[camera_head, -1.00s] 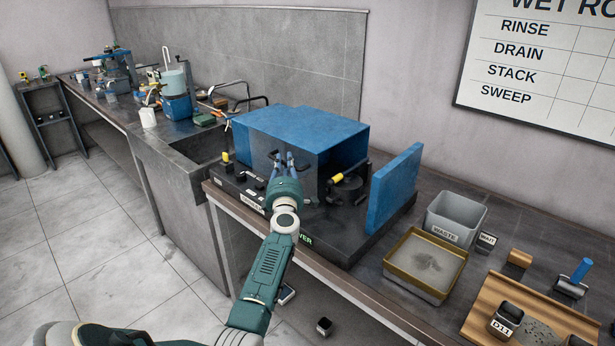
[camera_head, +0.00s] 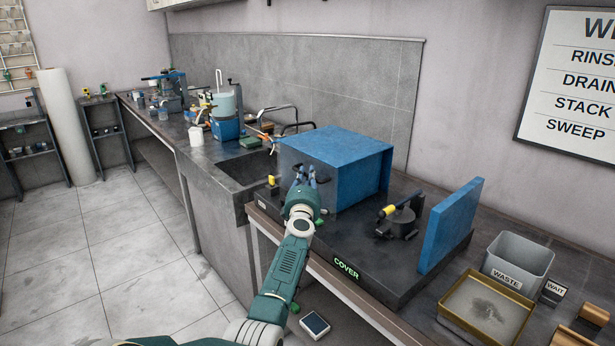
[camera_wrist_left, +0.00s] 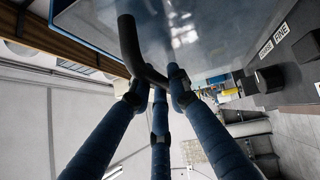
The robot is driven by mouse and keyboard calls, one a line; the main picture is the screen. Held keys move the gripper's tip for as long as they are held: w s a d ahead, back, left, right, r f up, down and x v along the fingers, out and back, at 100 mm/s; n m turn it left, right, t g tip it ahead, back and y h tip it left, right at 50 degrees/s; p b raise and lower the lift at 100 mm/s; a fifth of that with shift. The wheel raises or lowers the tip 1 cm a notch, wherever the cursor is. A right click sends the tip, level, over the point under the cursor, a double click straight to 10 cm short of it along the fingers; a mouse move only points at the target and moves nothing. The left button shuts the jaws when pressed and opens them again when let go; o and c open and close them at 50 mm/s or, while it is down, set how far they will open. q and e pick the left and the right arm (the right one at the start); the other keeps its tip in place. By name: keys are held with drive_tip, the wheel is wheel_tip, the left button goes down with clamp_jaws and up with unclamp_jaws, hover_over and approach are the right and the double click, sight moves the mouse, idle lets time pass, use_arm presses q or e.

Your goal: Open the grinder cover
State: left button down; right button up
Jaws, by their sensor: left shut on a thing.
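The blue grinder cover (camera_head: 338,160) sits on the left part of the dark grinder base (camera_head: 362,276), which carries a glowing COVER label. A dark mechanism with a yellow grip (camera_head: 400,220) stands uncovered between the cover and an upright blue end panel (camera_head: 450,226). My left gripper (camera_head: 305,178) is at the cover's front face. In the left wrist view, its blue fingers (camera_wrist_left: 155,92) are shut on a black bent handle (camera_wrist_left: 130,45) at the cover's glossy face (camera_wrist_left: 195,30). My right gripper is not in view.
A grey WASTE bin (camera_head: 518,260) and a yellow-rimmed tray (camera_head: 485,310) stand right of the grinder. A sink (camera_head: 245,168) lies to its left, with bench equipment beyond. The floor (camera_head: 130,255) at left is clear.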

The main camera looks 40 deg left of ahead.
use_arm(q)
drive_tip(key=c, duration=1.9)
unclamp_jaws()
drive_tip(key=shift+s+d, duration=0.1)
drive_tip(key=shift+d, duration=0.3)
drive_tip(key=v, duration=1.1)
drive_tip(key=shift+s+f, duration=0.15)
drive_tip(key=shift+s, duration=0.15)
